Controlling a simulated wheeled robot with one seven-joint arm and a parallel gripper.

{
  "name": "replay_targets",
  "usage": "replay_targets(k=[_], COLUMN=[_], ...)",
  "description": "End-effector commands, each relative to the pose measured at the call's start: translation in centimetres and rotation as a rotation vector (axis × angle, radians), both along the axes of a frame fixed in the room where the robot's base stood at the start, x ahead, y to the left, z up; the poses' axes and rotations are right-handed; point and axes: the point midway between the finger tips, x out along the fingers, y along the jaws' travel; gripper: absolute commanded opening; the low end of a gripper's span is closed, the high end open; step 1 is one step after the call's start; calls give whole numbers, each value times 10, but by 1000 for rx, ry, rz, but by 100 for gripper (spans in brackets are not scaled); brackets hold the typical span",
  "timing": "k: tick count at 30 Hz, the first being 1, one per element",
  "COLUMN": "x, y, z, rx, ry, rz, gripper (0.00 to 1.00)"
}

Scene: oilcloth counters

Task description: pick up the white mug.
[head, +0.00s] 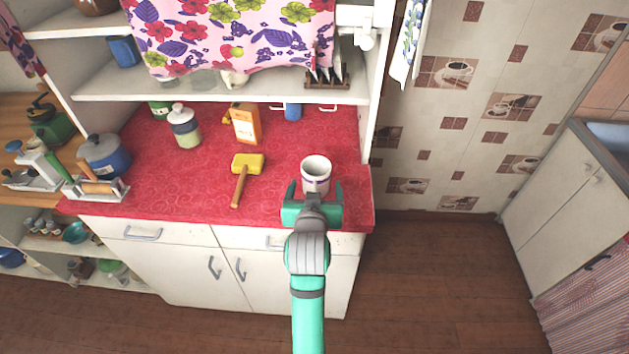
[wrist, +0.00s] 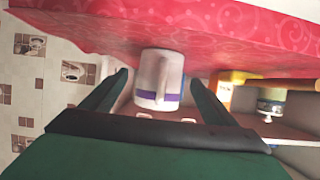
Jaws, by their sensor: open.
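The white mug (head: 316,170) stands upright on the red counter near its front right corner. In the wrist view the mug (wrist: 158,82) shows a purple band and a handle facing the camera. My gripper (head: 313,187) is open just in front of the mug, at the counter's front edge. In the wrist view its two fingers (wrist: 160,78) lie to either side of the mug, with visible room between them and it. Whether the fingertips reach past the mug's near side is hard to tell. The gripper hides the mug's lower part in the head view.
A yellow mallet (head: 247,165) lies left of the mug on the red counter (head: 195,190). Behind it stand an orange box (head: 244,124) and a lidded jar (head: 184,128). A shelf with a floral cloth (head: 235,35) hangs above. The counter ends just right of the mug.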

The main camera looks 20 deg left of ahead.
Motion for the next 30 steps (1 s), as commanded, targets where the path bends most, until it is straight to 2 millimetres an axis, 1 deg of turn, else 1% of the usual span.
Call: replay_targets(k=[6, 9, 12, 18, 23, 24, 25, 30], x=[28, 36, 39, 39, 39, 39, 39, 39], y=[9, 12, 13, 13, 13, 13, 13, 13], z=[-12, -15, -16, -16, -16, -16, -16, -15], rx=[-1, -1, 1, 1, 1, 1, 1, 1], ry=[2, 2, 0, 0, 0, 0, 0, -1], rz=[1, 2, 2, 2, 2, 2, 2, 3], gripper=[80, 80, 80, 80, 42, 33, 28, 28])
